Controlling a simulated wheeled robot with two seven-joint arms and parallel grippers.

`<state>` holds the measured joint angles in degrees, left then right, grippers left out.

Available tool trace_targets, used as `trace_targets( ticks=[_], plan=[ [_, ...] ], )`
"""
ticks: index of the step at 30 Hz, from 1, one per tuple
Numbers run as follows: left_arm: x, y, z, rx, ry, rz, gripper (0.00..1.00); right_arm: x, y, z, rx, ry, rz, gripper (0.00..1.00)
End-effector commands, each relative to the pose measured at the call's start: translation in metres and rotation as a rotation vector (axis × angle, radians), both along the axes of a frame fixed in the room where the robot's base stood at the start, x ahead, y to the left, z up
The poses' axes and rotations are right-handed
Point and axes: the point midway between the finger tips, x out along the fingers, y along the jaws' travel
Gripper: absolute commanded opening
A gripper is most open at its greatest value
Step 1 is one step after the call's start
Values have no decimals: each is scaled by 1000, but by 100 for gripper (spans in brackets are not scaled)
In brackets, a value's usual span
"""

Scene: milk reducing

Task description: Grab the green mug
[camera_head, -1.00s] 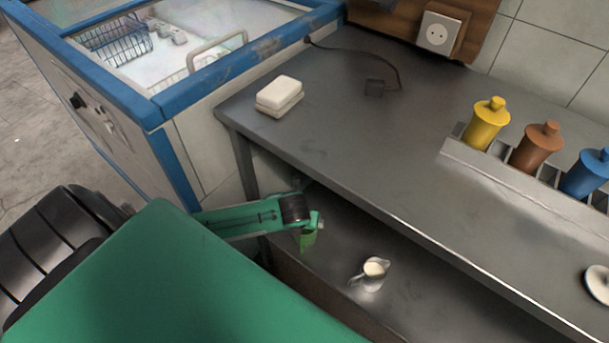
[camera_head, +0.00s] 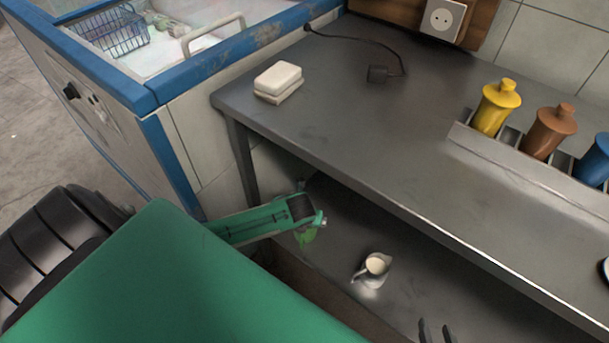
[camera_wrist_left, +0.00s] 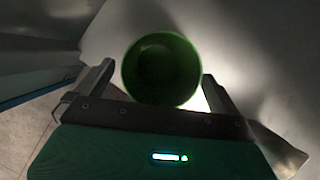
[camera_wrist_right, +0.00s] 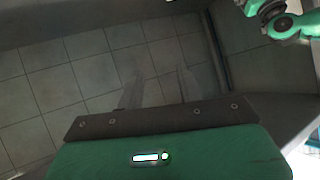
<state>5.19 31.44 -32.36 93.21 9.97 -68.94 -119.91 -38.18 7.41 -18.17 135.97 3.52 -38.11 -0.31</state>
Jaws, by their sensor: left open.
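The green mug (camera_wrist_left: 160,68) is seen mouth-on in the left wrist view, between the two fingers of my left gripper (camera_wrist_left: 155,88). The fingers stand apart on either side of it; I cannot tell whether they touch it. In the head view, a small part of the green mug (camera_head: 305,238) shows below the end of my left arm, over the lower shelf. My left gripper is mostly hidden there. The dark fingertips of my right gripper (camera_head: 435,331) show at the bottom edge, apart and empty. In the right wrist view its fingers (camera_wrist_right: 158,88) look faint.
A metal jug of milk (camera_head: 374,268) stands on the lower shelf (camera_head: 335,255), right of the mug. The steel counter (camera_head: 330,130) overhangs the shelf. It carries white blocks (camera_head: 278,80) and sauce bottles (camera_head: 497,105). A blue-edged freezer (camera_head: 150,95) stands left.

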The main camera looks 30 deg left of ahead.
Motion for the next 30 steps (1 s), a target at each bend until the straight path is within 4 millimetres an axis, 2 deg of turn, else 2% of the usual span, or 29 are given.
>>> trace_targets(
  ticks=[6,17,20,25,30],
  plan=[
    [8,2,-20,0,0,0,100,1,14,1,59,-90,6,36],
    [9,4,-23,1,-1,-1,100,2,17,4,77,-118,6,36],
    [9,4,-23,1,-1,-1,84,2,17,4,76,-118,5,36],
    [9,4,-23,1,-1,-1,52,2,17,4,76,-118,5,36],
    [9,4,-23,1,-1,-1,52,2,17,4,76,-118,5,36]
  ],
)
